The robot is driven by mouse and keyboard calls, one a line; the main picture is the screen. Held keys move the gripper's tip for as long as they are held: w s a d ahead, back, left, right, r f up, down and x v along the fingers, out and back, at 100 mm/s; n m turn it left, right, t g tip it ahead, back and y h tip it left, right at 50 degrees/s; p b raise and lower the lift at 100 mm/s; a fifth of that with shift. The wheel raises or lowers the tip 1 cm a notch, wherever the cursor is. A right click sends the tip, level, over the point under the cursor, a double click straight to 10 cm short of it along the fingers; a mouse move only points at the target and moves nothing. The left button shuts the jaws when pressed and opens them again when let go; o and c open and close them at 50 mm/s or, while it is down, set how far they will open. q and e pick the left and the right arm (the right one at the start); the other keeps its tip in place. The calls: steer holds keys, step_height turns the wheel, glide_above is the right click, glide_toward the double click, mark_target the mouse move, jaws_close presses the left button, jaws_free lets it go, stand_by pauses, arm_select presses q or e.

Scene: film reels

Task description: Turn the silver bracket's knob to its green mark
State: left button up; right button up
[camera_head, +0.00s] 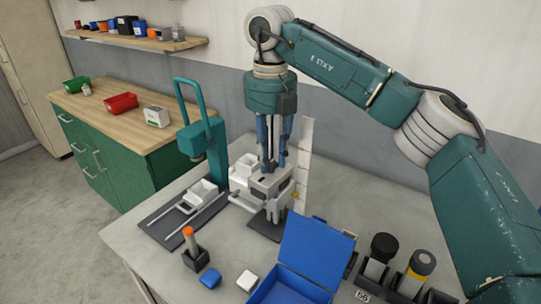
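A pale silver-grey bracket-like block (272,188) stands on the grey worktable, on a dark base plate. My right gripper (273,166) comes down from above, its blue fingers pointing down right at the top of this block. Whether the fingers touch or grip a knob there is hidden at this size. A small yellow-orange spot (295,195) shows on the block's right side; I cannot make out a green mark. My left gripper is not in view.
A teal upright stand (205,135) rises left of the block, with white trays by it. A tall white plate (305,155) stands behind right. In front are an open blue box (316,252), an orange-topped tube (188,236) and dark-capped bottles (383,250).

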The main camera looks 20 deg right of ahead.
mark_target(270, 162)
steer(key=shift+o, duration=1)
step_height(270, 162, up, 12)
